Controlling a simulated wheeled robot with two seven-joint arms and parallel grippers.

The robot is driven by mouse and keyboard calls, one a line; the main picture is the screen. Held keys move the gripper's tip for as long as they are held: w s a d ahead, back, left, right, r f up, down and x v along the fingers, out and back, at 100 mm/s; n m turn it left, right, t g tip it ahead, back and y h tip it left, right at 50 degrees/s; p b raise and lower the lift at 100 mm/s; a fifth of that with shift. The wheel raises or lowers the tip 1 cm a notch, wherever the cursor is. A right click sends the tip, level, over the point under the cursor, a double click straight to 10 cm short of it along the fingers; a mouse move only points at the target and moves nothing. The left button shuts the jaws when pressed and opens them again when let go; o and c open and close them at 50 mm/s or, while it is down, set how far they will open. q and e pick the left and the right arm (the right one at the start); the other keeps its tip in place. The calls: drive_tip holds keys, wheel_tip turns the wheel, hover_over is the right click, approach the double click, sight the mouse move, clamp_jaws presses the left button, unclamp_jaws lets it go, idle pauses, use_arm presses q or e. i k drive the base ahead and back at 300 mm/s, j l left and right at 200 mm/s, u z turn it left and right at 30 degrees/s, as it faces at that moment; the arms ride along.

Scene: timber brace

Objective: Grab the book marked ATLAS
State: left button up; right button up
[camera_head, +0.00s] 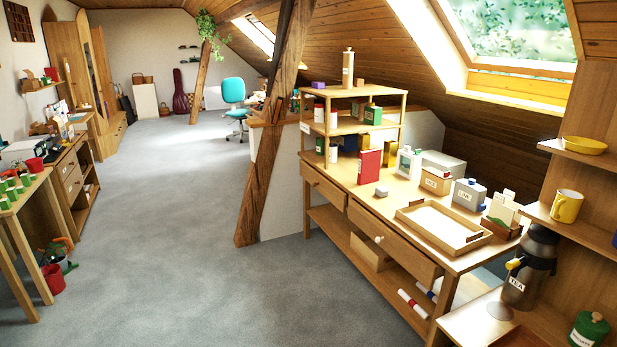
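A red book-like object (369,174) with pale edges stands upright on the wooden workbench (345,186), in front of the small shelf rack. I cannot read any lettering on it, so I cannot tell whether it is marked ATLAS. No label reading ATLAS is legible anywhere in the head view. Neither my left nor my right gripper shows in this view.
On the bench are a shallow wooden tray (437,242), a grey container (468,195) and a small box (436,181). A dark TEA flask (529,266) stands at lower right. A slanted timber brace (265,165) rises at the bench's far end. Grey floor (170,240) is open at left.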

sight(369, 166)
drive_tip(key=i+j, duration=0.15)
drive_tip(key=i, duration=1.05)
drive_tip(key=i+j+u, duration=0.15)
drive_tip(key=i, duration=1.05)
drive_tip(key=i+l+z, duration=0.2)
drive_tip(key=i+z, duration=0.15)
drive_tip(key=i, duration=0.75)
drive_tip(key=i+z, duration=0.4)
drive_tip(key=i, duration=0.65)
drive_tip(key=j, duration=0.1)
